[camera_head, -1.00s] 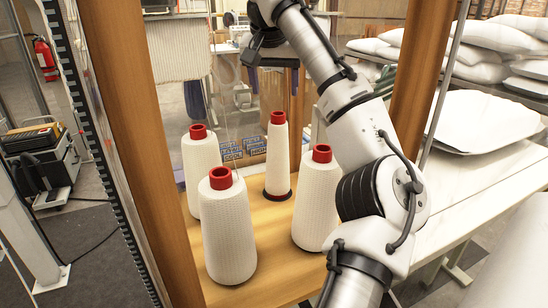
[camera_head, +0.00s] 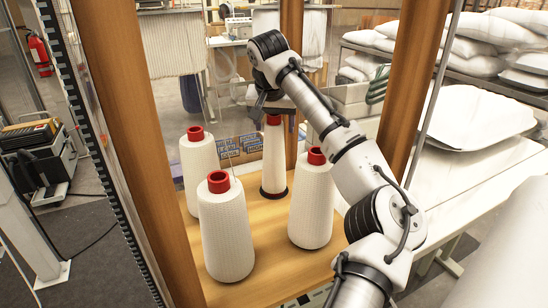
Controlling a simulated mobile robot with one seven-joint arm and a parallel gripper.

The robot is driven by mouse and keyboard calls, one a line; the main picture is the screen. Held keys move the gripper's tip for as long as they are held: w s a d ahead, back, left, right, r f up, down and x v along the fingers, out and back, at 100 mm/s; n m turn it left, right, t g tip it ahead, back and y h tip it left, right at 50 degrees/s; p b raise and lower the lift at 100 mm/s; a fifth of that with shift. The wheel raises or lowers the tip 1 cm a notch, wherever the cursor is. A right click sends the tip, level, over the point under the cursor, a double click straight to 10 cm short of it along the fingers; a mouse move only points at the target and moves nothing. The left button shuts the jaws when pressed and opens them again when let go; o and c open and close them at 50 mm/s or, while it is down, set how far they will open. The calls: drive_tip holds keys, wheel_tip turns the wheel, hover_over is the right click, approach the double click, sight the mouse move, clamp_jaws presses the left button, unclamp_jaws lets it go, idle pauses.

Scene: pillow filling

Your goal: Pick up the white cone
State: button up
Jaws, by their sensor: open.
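Several white thread cones with red tops stand upright on a wooden shelf (camera_head: 268,262). The front left cone (camera_head: 226,232) and front right cone (camera_head: 312,208) are wide. A back left cone (camera_head: 198,163) stands behind. The slim back cone (camera_head: 274,160) has a dark base ring. My gripper (camera_head: 273,112) points down above this slim cone, its dark fingers apart on either side of the red top. Whether they touch it cannot be told. The gripper holds nothing.
Wooden posts stand at left (camera_head: 135,130) and right (camera_head: 408,90) of the shelf, with another post (camera_head: 291,30) behind. Small blue labels (camera_head: 238,146) are behind the cones. A white table (camera_head: 450,190) with a pillow (camera_head: 487,118) is at right.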

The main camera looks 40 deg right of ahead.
drive_tip(key=c, duration=1.3)
